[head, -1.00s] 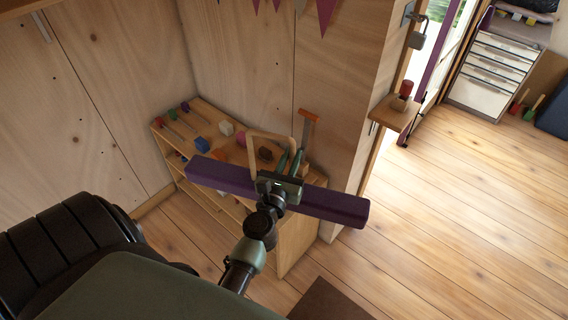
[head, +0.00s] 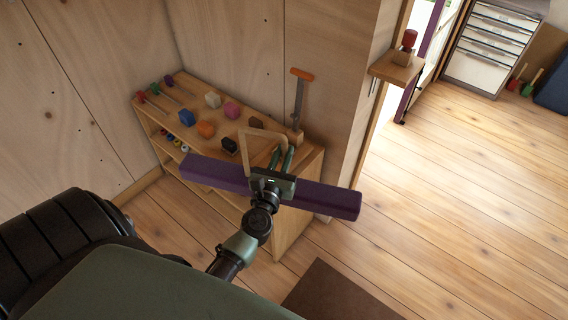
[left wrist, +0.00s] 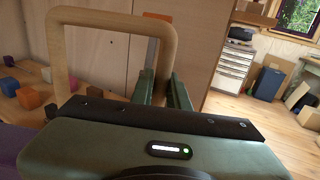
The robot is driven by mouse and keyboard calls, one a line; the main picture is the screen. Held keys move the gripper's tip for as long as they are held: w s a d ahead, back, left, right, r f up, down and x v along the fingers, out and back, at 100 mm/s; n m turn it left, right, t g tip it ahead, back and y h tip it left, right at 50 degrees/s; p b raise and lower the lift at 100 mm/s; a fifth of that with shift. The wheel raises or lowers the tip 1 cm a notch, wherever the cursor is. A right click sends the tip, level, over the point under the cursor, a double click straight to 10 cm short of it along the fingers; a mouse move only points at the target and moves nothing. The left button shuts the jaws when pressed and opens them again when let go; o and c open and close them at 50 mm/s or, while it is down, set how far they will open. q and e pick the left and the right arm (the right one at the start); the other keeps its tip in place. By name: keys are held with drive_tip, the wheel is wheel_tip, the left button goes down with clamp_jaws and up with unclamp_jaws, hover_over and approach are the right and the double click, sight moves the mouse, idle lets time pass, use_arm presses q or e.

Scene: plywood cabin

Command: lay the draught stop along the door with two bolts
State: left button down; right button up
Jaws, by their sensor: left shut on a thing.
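The draught stop is a long purple bar (head: 325,199) with a pale wooden loop handle (head: 241,148). It hangs in the air in front of a low shelf, slanting down to the right in the head view. My left gripper (head: 283,158) is shut on the loop handle. In the left wrist view one leg of the loop (left wrist: 166,55) runs down between the green fingers (left wrist: 162,92). A bit of purple shows at that view's lower left (left wrist: 12,145). A purple upright (head: 408,98) stands by a bright opening at upper right; no bolts can be made out. My right gripper is not in view.
The low wooden shelf (head: 300,215) holds screwdrivers, coloured blocks and an orange-handled tool (head: 300,95). A small ledge (head: 396,72) with a red-topped object juts from the wall end. A brown mat (head: 335,292) lies in front. The plank floor (head: 470,190) at right is clear.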

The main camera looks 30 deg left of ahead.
use_arm(q)
drive_tip(key=shift+f+b, duration=0.4)
drive_tip(key=shift+f, duration=0.75)
drive_tip(key=shift+f, duration=0.15)
drive_tip(key=c, duration=1.4)
unclamp_jaws()
drive_tip(key=shift+o, duration=0.2)
